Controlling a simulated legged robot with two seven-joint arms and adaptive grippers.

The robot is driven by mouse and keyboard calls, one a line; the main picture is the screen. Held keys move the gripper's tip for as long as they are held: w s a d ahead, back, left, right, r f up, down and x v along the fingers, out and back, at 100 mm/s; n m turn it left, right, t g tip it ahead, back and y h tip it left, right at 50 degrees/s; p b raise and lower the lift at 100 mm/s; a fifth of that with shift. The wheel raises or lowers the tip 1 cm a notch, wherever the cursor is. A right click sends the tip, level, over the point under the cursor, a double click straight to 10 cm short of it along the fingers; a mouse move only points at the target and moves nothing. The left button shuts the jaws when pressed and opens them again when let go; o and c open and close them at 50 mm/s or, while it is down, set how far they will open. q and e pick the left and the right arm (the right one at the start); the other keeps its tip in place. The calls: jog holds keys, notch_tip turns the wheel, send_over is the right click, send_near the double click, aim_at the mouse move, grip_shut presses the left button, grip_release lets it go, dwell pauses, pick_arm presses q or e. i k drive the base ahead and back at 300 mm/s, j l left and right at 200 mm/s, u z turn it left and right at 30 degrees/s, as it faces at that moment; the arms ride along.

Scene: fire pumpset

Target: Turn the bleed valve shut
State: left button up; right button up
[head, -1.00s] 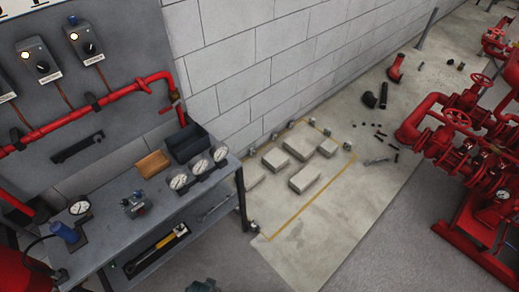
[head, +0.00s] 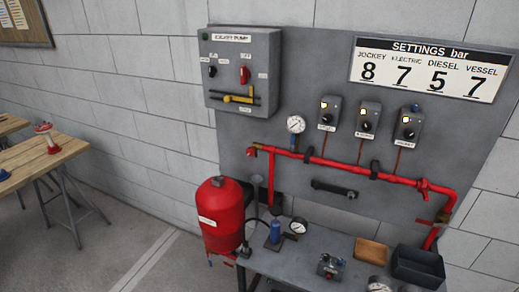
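A red pipe (head: 340,165) runs across the grey panel (head: 330,95) and bends down at its right end. A small red valve-like fitting (head: 424,188) sits on the pipe near that bend, and a darker handle-like piece (head: 436,219) is just below it. Another small fitting (head: 253,149) is at the pipe's left end. I cannot tell which of these is the bleed valve, or whether it is open or shut. A round gauge (head: 296,125) stands on the pipe. Neither of my grippers is in view.
A grey bench (head: 290,262) stands below the panel, with an orange tray (head: 371,252), a dark bin (head: 418,266) and a blue cylinder (head: 275,232) on it. A red tank (head: 221,215) stands at its left. Open floor (head: 110,235) lies farther left, before a wooden table (head: 40,160).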

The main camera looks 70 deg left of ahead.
aim_at(251, 151)
jog(key=u, duration=2.35)
